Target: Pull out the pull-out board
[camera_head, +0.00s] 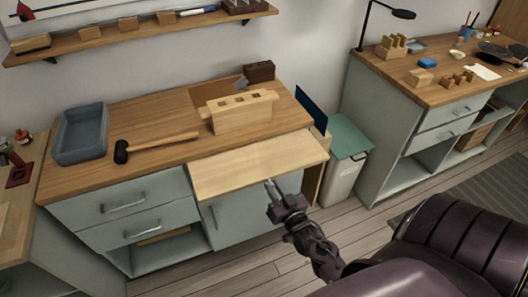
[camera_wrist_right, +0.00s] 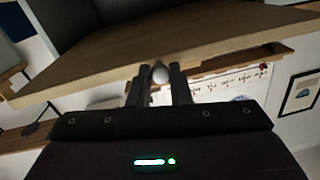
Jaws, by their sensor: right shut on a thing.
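The pull-out board (camera_head: 258,166) is a pale wooden panel that juts out from under the front edge of the workbench top, above the cabinet door. My right gripper (camera_head: 269,184) is at its front edge. In the right wrist view, the board (camera_wrist_right: 200,46) fills the upper part, and the fingers of my right gripper (camera_wrist_right: 160,78) are closed around a small pale round knob (camera_wrist_right: 160,72) at its edge. The knob is hidden in the head view. My left gripper is not in view.
On the workbench (camera_head: 165,115) lie a mallet (camera_head: 160,142), a grey tray (camera_head: 82,135) and a wooden block with square holes (camera_head: 240,110). A grey bin with a green lid (camera_head: 347,140) stands to the right. The floor in front is clear.

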